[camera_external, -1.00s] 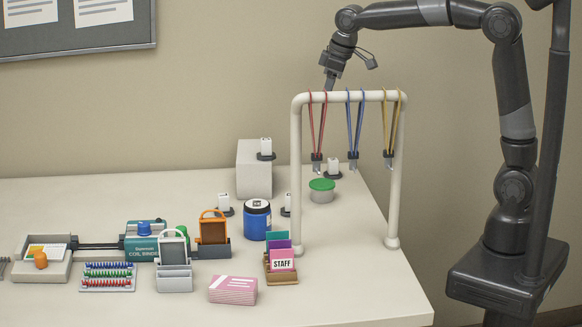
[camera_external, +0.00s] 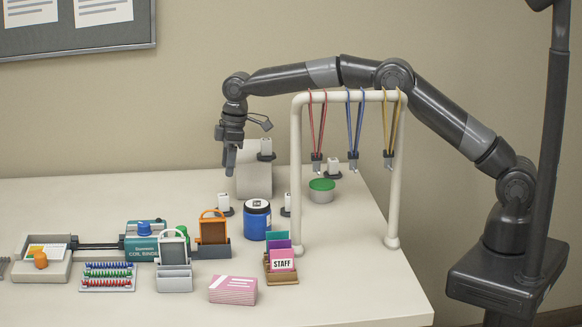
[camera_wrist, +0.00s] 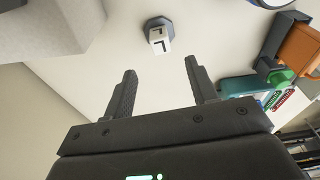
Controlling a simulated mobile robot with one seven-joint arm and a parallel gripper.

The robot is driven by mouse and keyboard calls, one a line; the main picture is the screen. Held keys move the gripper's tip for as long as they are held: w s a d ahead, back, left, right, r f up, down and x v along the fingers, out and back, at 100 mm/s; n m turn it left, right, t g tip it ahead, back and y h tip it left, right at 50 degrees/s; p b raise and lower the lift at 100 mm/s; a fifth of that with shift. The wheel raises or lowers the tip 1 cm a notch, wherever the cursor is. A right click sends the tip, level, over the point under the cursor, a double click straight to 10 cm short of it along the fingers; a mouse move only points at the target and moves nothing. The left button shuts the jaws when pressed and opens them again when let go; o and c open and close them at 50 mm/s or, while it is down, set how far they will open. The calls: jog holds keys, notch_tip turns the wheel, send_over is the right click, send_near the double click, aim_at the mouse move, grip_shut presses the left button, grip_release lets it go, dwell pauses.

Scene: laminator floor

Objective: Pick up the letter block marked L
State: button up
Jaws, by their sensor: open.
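A small white block (camera_wrist: 160,42) with a dark mark that looks like an L, turned in the picture, sits on a dark base in the wrist view, ahead of my fingers. It appears to be the white block (camera_external: 224,200) on the table left of the blue jar in the external view; its mark is too small to read there. My gripper (camera_external: 229,165) is above and behind that block, pointing down. In the wrist view my gripper (camera_wrist: 160,72) is open, with nothing between its fingers.
Similar white blocks stand on the pale box (camera_external: 255,183), beside the blue jar (camera_external: 257,219) and near the green-lidded tub (camera_external: 321,190). A white rack with hanging straps (camera_external: 297,170) stands to the right. An orange frame (camera_external: 213,230) stands in front.

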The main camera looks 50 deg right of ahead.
aim_at(224, 195)
jog(key=f, duration=0.3)
jog(key=a+f, duration=0.1)
jog(key=f, duration=0.3)
jog(key=w+f, duration=0.1)
jog(key=f, duration=0.3)
jog(key=shift+a, duration=0.2)
grip_shut()
